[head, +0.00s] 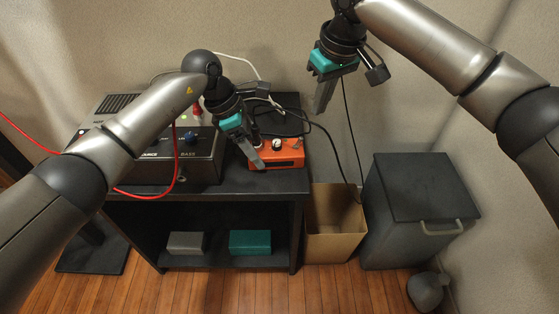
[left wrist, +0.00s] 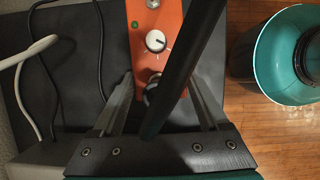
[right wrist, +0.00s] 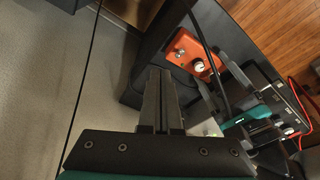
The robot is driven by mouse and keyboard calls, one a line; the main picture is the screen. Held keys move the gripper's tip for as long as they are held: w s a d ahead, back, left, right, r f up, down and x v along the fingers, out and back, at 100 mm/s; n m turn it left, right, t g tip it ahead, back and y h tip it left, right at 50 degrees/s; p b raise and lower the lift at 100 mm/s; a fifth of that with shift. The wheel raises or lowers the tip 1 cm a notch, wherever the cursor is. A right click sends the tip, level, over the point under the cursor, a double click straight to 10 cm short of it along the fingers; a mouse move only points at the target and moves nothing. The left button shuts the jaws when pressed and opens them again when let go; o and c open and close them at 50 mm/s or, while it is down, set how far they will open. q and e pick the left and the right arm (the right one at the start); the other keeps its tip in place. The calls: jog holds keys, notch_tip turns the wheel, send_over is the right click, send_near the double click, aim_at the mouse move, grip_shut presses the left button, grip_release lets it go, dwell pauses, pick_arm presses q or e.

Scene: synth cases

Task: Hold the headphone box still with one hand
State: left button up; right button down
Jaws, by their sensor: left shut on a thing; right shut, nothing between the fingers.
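The headphone box appears to be the small orange box (head: 287,158) with a white knob, at the right end of the dark shelf top. In the left wrist view the orange box (left wrist: 172,17) lies between my fingers, with a black bar-like shape crossing in front of it. My left gripper (head: 262,155) is shut on the box, which rests on the shelf top. The far finger contact is partly hidden. My right gripper (head: 322,98) is shut and empty, raised to the right of the shelf, apart from the box. The orange box (right wrist: 186,52) also shows in the right wrist view.
A black unit marked BASS (head: 205,165) stands left of the orange box, with a red cable (head: 176,165) in front. Black and white cables run behind. An open cardboard box (head: 335,246) and a lidded grey bin (head: 425,190) stand on the floor to the right.

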jog(key=shift+s+a+f, duration=0.1)
jog(key=shift+f, duration=2.8)
jog(key=shift+s+x, duration=0.15)
jog(key=shift+x, duration=0.65)
jog(key=shift+s+x, duration=0.2)
jog(key=shift+x, duration=0.6)
